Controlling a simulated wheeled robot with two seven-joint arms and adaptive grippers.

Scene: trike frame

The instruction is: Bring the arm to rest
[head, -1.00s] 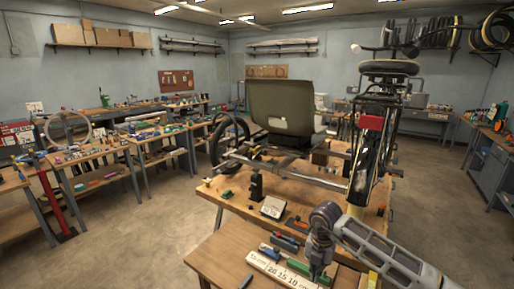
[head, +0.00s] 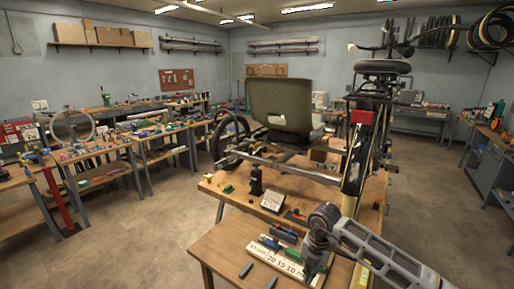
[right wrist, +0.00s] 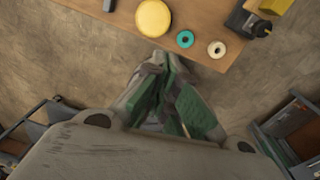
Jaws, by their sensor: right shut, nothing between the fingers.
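My right gripper (head: 314,268) reaches in from the lower right in the head view, over the small front wooden bench (head: 228,248). In the right wrist view its green-padded fingers (right wrist: 168,75) are together, with nothing seen between them. They show over the floor, just off a wooden top's edge (right wrist: 115,18). The trike frame (head: 290,163) lies on the larger wooden bench behind, with a dark seat (head: 291,103). My left gripper is not in view.
A ruler-marked white strip (head: 262,255) and several hand tools lie on the front bench. A yellow disc (right wrist: 153,17), a teal ring (right wrist: 185,39) and a white ring (right wrist: 217,49) lie near the wooden edge. Floor (head: 130,235) is open at left.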

